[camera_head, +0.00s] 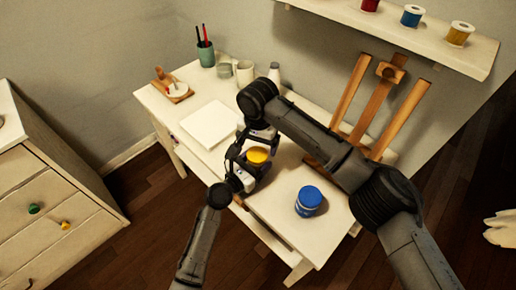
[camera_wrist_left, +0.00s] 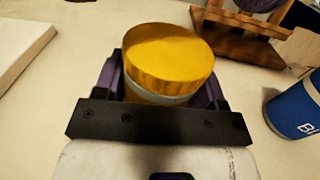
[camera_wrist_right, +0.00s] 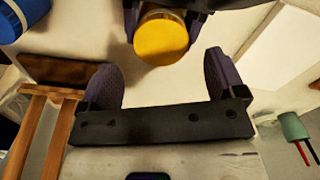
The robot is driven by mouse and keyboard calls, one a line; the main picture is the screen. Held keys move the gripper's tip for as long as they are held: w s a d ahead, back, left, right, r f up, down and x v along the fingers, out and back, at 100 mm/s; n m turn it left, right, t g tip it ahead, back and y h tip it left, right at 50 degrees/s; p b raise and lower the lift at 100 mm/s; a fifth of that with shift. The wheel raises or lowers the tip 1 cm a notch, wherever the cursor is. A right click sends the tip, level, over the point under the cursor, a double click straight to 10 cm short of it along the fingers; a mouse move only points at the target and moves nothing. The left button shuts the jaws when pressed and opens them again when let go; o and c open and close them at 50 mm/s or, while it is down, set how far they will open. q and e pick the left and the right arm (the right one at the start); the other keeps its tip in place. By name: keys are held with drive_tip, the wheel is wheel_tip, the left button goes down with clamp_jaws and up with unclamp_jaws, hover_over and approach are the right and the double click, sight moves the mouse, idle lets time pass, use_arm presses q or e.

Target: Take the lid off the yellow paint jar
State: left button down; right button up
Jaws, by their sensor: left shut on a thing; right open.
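In the left wrist view the lid (camera_wrist_left: 168,55) sits on the jar's pale neck (camera_wrist_left: 165,98). My left gripper (camera_head: 250,172) is shut around the jar's body below the lid; its fingers show on both sides (camera_wrist_left: 160,92). My right gripper (camera_wrist_right: 158,80) is open and empty, with the lid (camera_wrist_right: 161,38) beyond its fingertips and apart from them. Most of the jar's body is hidden by the left gripper.
A blue jar (camera_head: 308,201) stands right of the grippers on the table (camera_head: 320,238). A wooden easel (camera_head: 376,105) is behind it. A white pad (camera_head: 210,124), a brush cup (camera_head: 206,55) and a white bottle (camera_head: 274,72) are at the left and back.

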drive_tip(key=shift+r, duration=0.35)
use_arm(q)
drive_tip(key=shift+c, duration=0.6)
unclamp_jaws()
drive_tip(key=p+v, duration=0.3)
drive_tip(key=v, duration=0.8)
drive_tip(key=shift+s+a, duration=0.25)
drive_tip(key=shift+s, duration=0.05)
use_arm(e)
wheel_tip(320, 180, up, 3)
drive_tip(key=shift+f, duration=0.1)
use_arm(q)
drive_tip(key=shift+v, duration=0.95)
